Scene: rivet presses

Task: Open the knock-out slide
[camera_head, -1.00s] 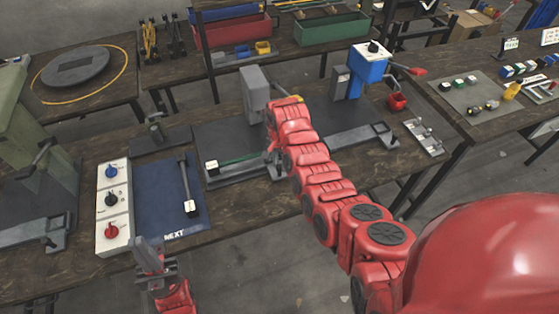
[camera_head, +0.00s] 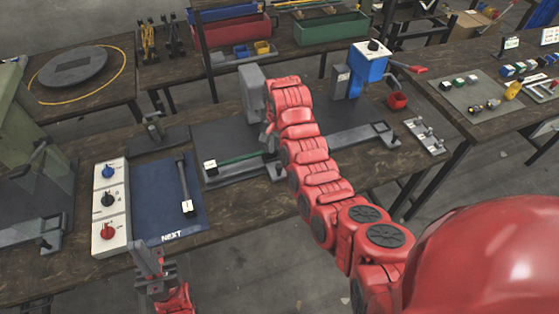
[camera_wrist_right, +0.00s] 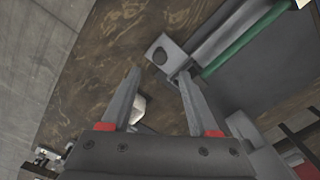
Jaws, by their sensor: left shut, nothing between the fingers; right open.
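The middle press has a grey upright head (camera_head: 252,88) and a low grey slide bar (camera_head: 235,172) with a green rod (camera_head: 240,158) beside it. In the right wrist view the bar ends in a square plate with a round hole (camera_wrist_right: 163,48), next to the green rod (camera_wrist_right: 243,42). My right gripper (camera_wrist_right: 160,85) is open, its two fingers apart just short of this plate, with nothing clearly between them. In the head view my right gripper (camera_head: 268,138) hangs over the press, partly hidden by my red arm. My left gripper (camera_head: 148,260) is shut and empty at the bench's front edge.
A white panel with three knobs (camera_head: 109,205) and a blue mat (camera_head: 165,205) with a dark bar lie left of the press. A blue press (camera_head: 370,65) with another grey slide (camera_head: 350,138) stands right. A green press (camera_head: 22,130) stands far left.

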